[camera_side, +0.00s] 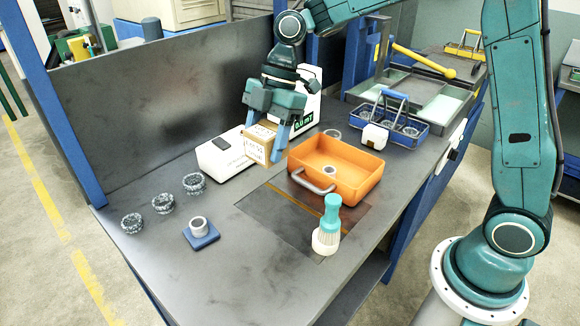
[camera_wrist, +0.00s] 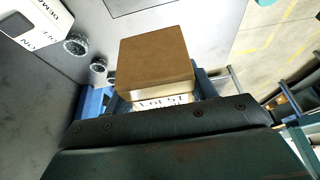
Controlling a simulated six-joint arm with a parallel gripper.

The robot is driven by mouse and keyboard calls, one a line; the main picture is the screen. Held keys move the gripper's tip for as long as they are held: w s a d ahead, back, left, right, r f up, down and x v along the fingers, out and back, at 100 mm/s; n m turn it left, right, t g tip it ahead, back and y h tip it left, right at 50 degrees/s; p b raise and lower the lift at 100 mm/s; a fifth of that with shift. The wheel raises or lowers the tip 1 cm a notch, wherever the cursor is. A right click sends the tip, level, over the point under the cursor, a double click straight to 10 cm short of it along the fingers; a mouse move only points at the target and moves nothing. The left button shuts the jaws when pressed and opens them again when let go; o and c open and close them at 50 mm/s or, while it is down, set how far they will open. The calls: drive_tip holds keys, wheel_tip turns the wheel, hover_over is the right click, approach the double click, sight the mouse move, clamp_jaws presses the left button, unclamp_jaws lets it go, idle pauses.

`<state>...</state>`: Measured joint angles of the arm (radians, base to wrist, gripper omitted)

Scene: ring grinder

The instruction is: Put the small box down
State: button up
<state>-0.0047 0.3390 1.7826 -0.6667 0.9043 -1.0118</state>
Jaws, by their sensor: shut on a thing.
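The small box (camera_side: 262,141) is brown cardboard with print on its side. My gripper (camera_side: 268,130) is shut on it, with one finger on each side, above the table beside the white device. In the wrist view the box (camera_wrist: 156,65) fills the middle, its plain brown face toward the camera and a printed side below. The gripper fingers (camera_wrist: 150,98) show partly at its left and right. The side view does not clearly show whether the box's underside touches anything.
A white device (camera_side: 222,156) stands left of the box, an orange tray (camera_side: 352,186) right. A brush (camera_side: 328,228), a blue block with a ring (camera_side: 202,238) and several dark rings (camera_side: 163,203) stand nearer. A blue caddy (camera_side: 412,137) is farther right.

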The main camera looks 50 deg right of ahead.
wheel_tip(320, 180, down, 18)
drive_tip(key=shift+r, duration=0.2)
idle(0.7)
drive_tip(key=shift+f, duration=0.1)
drive_tip(key=o, duration=1.2)
drive_tip(key=v, duration=1.2)
